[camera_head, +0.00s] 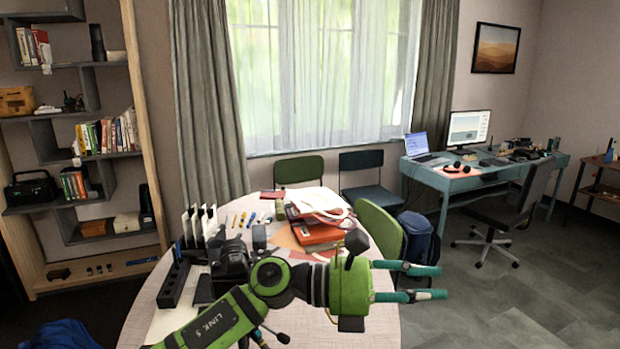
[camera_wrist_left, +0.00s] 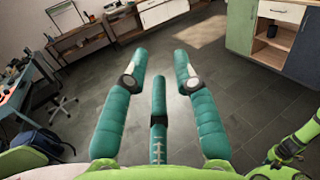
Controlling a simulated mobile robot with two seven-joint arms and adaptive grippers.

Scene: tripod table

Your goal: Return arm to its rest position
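My left arm crosses over the round table (camera_head: 384,322) in the head view. Its gripper (camera_head: 443,282) points right, past the table's right edge, with its teal fingers apart and nothing between them. In the left wrist view the gripper (camera_wrist_left: 160,62) also shows spread, empty fingers with bare floor beyond them. A black camera-like device (camera_head: 230,262) stands on the table behind my arm, partly hidden by it. A green arm part (camera_wrist_left: 295,145), apparently of my right arm, shows at the lower right of the wrist view. My right gripper cannot be made out.
On the table are a red stack of items (camera_head: 318,234), several pens, an upright rack (camera_head: 200,222) and a dark power strip (camera_head: 173,284). A green chair (camera_head: 380,230) and a blue backpack (camera_head: 418,240) stand close to the gripper. Open floor (camera_head: 500,300) lies to the right.

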